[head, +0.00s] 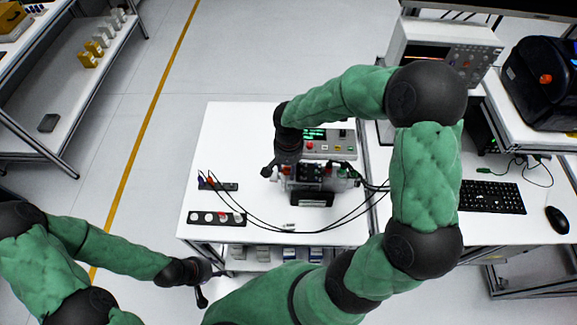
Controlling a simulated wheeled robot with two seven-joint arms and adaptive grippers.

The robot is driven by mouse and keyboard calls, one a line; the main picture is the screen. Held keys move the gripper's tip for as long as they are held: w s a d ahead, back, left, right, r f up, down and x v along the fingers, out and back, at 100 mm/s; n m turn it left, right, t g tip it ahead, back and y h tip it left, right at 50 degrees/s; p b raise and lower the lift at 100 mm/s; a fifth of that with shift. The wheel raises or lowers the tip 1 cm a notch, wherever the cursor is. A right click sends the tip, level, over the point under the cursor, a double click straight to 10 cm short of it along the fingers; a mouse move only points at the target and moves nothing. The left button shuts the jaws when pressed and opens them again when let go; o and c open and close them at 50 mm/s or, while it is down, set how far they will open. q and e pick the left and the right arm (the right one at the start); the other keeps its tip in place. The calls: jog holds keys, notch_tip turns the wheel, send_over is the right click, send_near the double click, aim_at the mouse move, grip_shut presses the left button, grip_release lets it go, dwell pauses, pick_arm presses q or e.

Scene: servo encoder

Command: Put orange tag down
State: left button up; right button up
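I cannot make out an orange tag for certain. My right gripper (270,170) hangs over the table beside the left side of the servo test device (312,180). Its fingers are small and dark, and I cannot tell whether they hold anything. My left gripper (210,288) is low, in front of the table's front edge, with its fingers apart and nothing visible between them.
A control box (330,145) with a green display stands behind the device. Black cables (265,222) loop across the table to a second black strip (222,186). A keyboard (491,197) and mouse (557,220) lie on the right table. The table's back left is clear.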

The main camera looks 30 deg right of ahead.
aim_at(289, 169)
jog(key=shift+r, duration=0.1)
jog(key=shift+r, duration=0.1)
notch_tip(289, 169, up, 12)
jog(key=p, duration=0.2)
dwell(0.4)
dwell(1.2)
